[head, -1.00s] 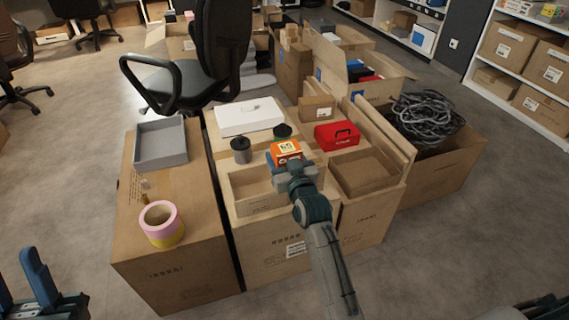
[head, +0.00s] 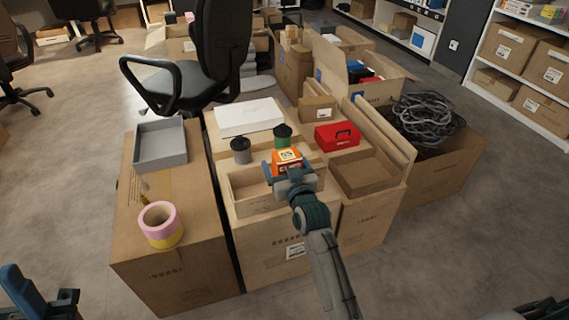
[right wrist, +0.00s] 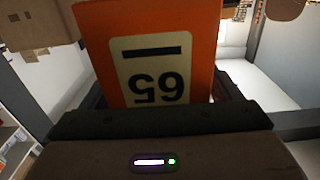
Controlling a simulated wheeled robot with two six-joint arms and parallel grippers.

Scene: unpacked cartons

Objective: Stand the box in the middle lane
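The orange box (head: 287,160) has a pale label marked 65. It is between the fingers of my right gripper (head: 292,178), above the shallow open trays on the middle cartons. In the right wrist view the orange box (right wrist: 150,40) fills the space ahead of the gripper, its label upside down in the picture. Its lower end is hidden by the gripper. My left gripper (head: 38,300) is at the lower left edge, with blue fingers, empty and away from the cartons. I cannot make out a marked middle lane.
A shallow open tray (head: 250,208) lies left of my right gripper and another (head: 365,190) right of it. Behind stand a dark grey canister (head: 240,150), a green canister (head: 282,138) and a red case (head: 337,137). Tape rolls (head: 161,224) stand on the left carton.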

